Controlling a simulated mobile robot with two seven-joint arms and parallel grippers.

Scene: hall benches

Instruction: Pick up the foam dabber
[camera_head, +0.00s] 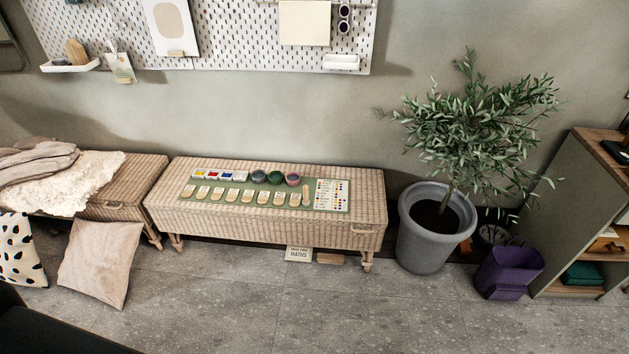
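A green mat (235,206) lies on a wicker bench (270,231) against the wall. Near the mat's right part, beside a card with coloured dots (331,195), is a small tan upright piece (306,195). It may be the foam dabber, but it is too small to tell for sure. Several pale tags (233,195) lie in a row to its left. Behind them are small paint pans (212,175) and round dark and pink pots (276,178). Neither of my grippers is in view.
A potted tree (435,240) stands right of the bench, then a purple bin (508,270) and a shelf unit (577,215). Cushions (100,258) lean at a second bench on the left. A small sign (299,254) is at the bench's foot. The front floor is mostly clear.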

